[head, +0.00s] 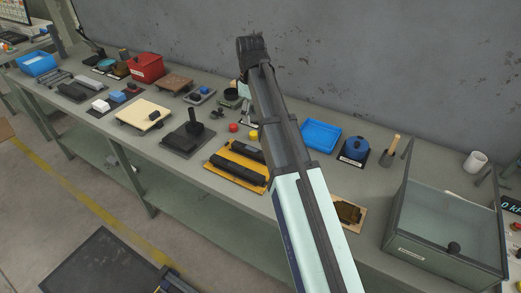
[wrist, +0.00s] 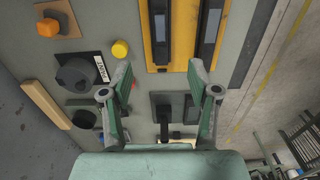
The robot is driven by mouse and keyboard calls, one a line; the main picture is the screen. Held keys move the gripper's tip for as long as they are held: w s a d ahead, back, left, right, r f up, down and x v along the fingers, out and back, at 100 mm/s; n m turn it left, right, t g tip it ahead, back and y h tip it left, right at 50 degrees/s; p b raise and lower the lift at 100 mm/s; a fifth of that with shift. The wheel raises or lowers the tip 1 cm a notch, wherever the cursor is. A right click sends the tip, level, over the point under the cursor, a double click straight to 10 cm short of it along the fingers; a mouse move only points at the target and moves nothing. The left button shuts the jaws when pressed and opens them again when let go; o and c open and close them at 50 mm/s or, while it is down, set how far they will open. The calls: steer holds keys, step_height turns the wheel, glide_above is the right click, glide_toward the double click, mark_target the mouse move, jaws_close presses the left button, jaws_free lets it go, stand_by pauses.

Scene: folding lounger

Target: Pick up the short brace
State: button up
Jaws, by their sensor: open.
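My gripper (wrist: 160,80) is open and empty in the wrist view, its two fingers spread above the bench. In the head view it is mostly hidden behind my arm. A yellow board (head: 212,164) carries dark bars; its nearer bar (head: 236,170) shows in the head view. In the wrist view the yellow board lies beyond the fingertips, with a left dark bar (wrist: 158,28) and a right dark bar (wrist: 208,30). I cannot tell which piece, if any of these, is the short brace. A dark plate with an upright post (wrist: 178,103) appears between the fingers.
The grey bench (head: 280,172) holds many items. A beige board (head: 135,113) and a red bin (head: 147,68) stand to the left.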

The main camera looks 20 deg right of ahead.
steer(key=p, duration=0.2)
glide_above(252, 149)
steer(key=f, duration=1.1)
steer(key=shift+s, duration=0.2)
steer(key=shift+w+a+f+p, duration=0.1)
steer(key=shift+f+p, duration=0.45)
steer(key=shift+f, duration=0.75)
steer(key=shift+w+f+p, duration=0.1)
steer(key=shift+f+p, duration=0.45)
steer(key=shift+f, duration=0.7)
steer(key=shift+c, duration=0.3)
jaws_close()
